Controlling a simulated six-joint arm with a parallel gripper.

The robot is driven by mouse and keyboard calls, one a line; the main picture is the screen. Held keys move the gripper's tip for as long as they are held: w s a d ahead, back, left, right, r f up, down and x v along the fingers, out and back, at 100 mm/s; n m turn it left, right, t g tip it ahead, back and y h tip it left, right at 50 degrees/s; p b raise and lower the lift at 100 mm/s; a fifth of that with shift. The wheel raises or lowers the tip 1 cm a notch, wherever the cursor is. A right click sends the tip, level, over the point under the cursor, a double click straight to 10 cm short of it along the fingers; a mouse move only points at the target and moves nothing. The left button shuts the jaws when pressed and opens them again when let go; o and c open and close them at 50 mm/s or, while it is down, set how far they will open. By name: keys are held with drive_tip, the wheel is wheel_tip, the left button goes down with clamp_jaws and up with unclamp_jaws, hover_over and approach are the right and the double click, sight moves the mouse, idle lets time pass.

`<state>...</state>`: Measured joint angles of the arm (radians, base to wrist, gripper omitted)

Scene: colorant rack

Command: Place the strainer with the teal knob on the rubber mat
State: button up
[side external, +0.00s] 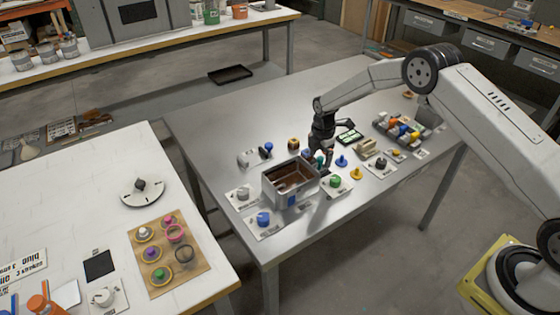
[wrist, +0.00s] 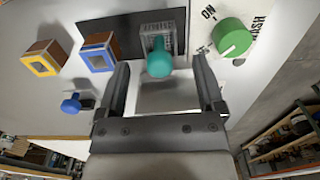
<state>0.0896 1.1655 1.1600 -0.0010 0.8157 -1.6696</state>
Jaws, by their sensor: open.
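The strainer's teal knob (wrist: 160,62) stands between the open fingers of my gripper (wrist: 163,92) in the wrist view, a little beyond the tips. A grey, mesh-like block (wrist: 158,34) shows behind the knob, over a dark flat rectangle (wrist: 92,26). I cannot tell whether this rectangle is the rubber mat. In the side view my gripper (side external: 321,150) hangs low over the metal table, and the teal knob (side external: 319,161) is partly hidden beside it. My gripper holds nothing.
An open metal box (side external: 283,198) with a brown inside stands near my gripper. A green knob (wrist: 232,37), a blue-framed cube (wrist: 98,54), a yellow-framed cube (wrist: 43,60) and a blue knob (wrist: 72,104) lie close by. A black square (side external: 100,264) lies on the white table.

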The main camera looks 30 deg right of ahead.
sight(321, 159)
wheel_tip(321, 159, up, 9)
drive_tip(key=shift+f, duration=0.1)
idle(0.3)
idle(0.5)
drive_tip(key=s+a+r+m+t, duration=0.1)
drive_tip(key=s+r+m, duration=0.1)
drive_tip(key=s+m, duration=0.4)
drive_tip(key=s+a+r+m, duration=0.2)
drive_tip(key=s+m, duration=0.4)
drive_tip(key=s, duration=0.7)
drive_tip(key=s+a+r+m+t, duration=0.1)
drive_tip(key=s+a+r+m, duration=0.1)
drive_tip(key=s+m, duration=0.4)
drive_tip(key=s+r, duration=0.1)
drive_tip(key=s, duration=0.3)
drive_tip(key=shift+r+t, duration=0.3)
drive_tip(key=shift+r, duration=0.1)
